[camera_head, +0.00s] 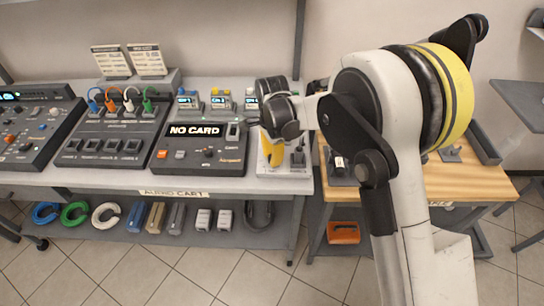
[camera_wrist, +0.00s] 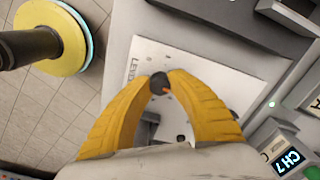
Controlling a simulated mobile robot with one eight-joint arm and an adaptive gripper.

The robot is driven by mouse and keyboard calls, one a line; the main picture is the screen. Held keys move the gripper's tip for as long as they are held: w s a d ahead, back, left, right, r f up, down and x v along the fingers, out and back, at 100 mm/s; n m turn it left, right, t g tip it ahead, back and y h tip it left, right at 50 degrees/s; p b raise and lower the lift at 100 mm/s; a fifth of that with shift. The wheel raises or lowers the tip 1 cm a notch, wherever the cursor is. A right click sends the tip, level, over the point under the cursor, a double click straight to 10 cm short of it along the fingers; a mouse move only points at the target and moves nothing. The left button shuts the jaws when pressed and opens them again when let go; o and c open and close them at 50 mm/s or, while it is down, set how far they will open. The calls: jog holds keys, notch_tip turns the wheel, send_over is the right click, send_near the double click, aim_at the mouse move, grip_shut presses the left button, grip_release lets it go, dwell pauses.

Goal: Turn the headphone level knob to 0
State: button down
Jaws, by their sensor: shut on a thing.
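In the wrist view, a small dark round knob (camera_wrist: 158,79) with an orange mark stands on a white plate (camera_wrist: 215,65). Lettering that begins "LEVE" runs along the plate's left side. The yellow fingers of my gripper (camera_wrist: 160,87) are closed around the knob, one tip on each side. In the head view, my gripper (camera_head: 272,156) points down over the white plate (camera_head: 270,172) at the audio cart's right end. The knob is hidden there. The exact setting of the orange mark against the scale cannot be read.
Left of the plate stands a recorder (camera_head: 203,148) reading "NO CARD". Small units with lit displays (camera_head: 220,101) stand behind; one reading CH7 (camera_wrist: 289,160) is near my gripper in the wrist view. A wooden-topped table (camera_head: 465,180) is at the right.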

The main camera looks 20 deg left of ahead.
jog(key=n, duration=1.3)
jog(key=shift+n, duration=0.4)
jog(key=n, duration=0.7)
jog(key=shift+p, duration=0.3)
jog(key=n, duration=0.7)
jog(key=c, duration=1.2)
grip_release()
